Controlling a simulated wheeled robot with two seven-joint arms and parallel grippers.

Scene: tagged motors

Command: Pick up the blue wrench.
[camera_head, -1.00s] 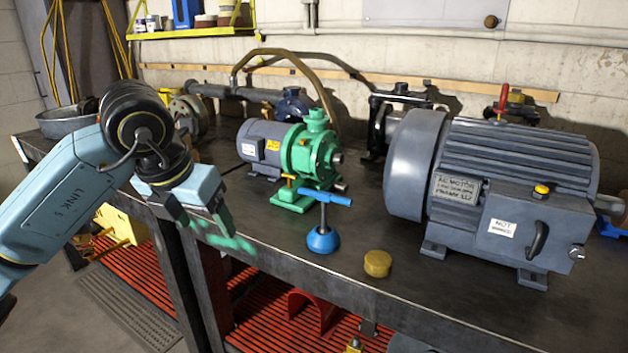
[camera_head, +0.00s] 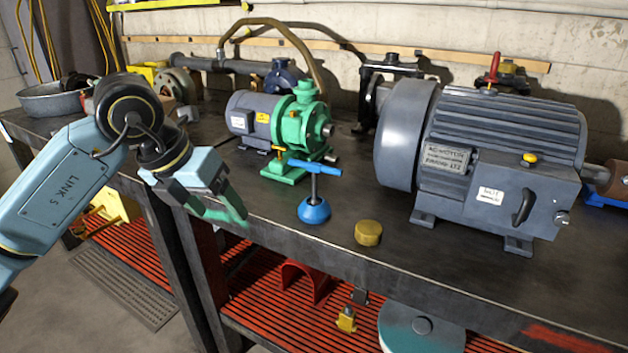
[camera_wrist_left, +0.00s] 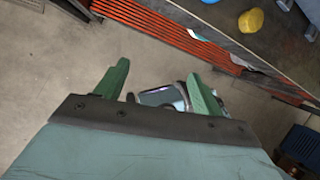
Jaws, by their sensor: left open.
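A blue bar (camera_head: 314,168), the thing that best fits the blue wrench, lies across the top of a thin grey post. The post stands upright on a blue domed base (camera_head: 314,211) near the bench's front edge. My left gripper (camera_head: 222,218), with green fingers, is open and empty. It hangs left of the blue base, around the bench's front edge, apart from the bar. In the left wrist view its fingers (camera_wrist_left: 157,70) are spread, with floor beyond them. The bar cannot be made out there. My right gripper is not in view.
A yellow-brown round cap (camera_head: 368,232) sits right of the base. A green and grey pump (camera_head: 290,135) stands behind, and a large grey motor (camera_head: 480,150) to the right. A red slatted shelf (camera_head: 255,305) lies below.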

